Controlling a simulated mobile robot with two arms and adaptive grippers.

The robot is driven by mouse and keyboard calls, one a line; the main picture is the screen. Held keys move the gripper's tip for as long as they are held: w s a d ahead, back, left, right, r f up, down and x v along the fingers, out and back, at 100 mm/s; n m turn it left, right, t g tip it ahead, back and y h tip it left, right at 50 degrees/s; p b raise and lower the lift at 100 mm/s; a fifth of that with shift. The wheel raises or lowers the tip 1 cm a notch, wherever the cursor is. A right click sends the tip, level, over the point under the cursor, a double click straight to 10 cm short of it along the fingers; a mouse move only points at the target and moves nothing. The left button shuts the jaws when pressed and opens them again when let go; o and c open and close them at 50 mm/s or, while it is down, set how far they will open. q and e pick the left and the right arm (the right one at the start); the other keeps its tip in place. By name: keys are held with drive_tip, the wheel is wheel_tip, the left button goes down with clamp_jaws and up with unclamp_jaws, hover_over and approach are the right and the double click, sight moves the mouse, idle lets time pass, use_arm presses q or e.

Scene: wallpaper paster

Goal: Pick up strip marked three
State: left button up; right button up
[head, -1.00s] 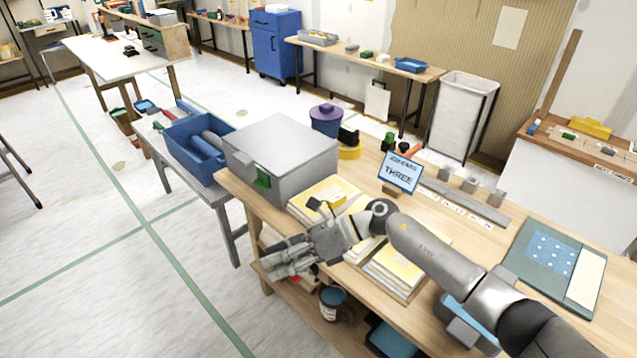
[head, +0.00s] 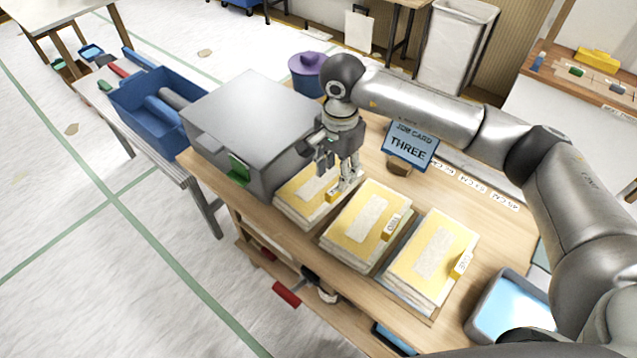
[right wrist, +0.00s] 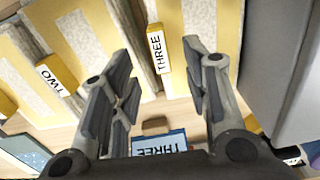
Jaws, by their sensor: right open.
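The strip marked three lies on the leftmost of three yellow-topped stacks (head: 293,200) in the head view. Its yellow tag reads THREE (right wrist: 158,50) in the right wrist view. My right gripper (head: 337,178) points down over that stack's right end, open and empty. In the right wrist view the tag shows between its two fingers, apart from both. The middle stack (head: 362,222) has a tag that reads TWO (right wrist: 50,76). The right stack (head: 430,255) has a tag too small to read. The job card (head: 410,146) says THREE. My left gripper is out of view.
A grey box (head: 252,118) with a green tab stands close left of the leftmost stack. A purple-lidded blue pot (head: 308,72) stands behind it. A blue tray (head: 512,305) sits at the table's right front. A blue bin (head: 135,105) is on the side bench.

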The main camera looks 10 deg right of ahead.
sight(336, 187)
drive_tip(key=shift+f, duration=0.35)
wheel_tip(336, 187, down, 4)
drive_tip(key=shift+d+f+p, duration=0.1)
drive_tip(key=shift+d+p, duration=0.05)
drive_tip(key=shift+p, duration=0.65)
drive_tip(key=shift+f, duration=0.5)
drive_tip(key=c, duration=0.5)
clamp_jaws()
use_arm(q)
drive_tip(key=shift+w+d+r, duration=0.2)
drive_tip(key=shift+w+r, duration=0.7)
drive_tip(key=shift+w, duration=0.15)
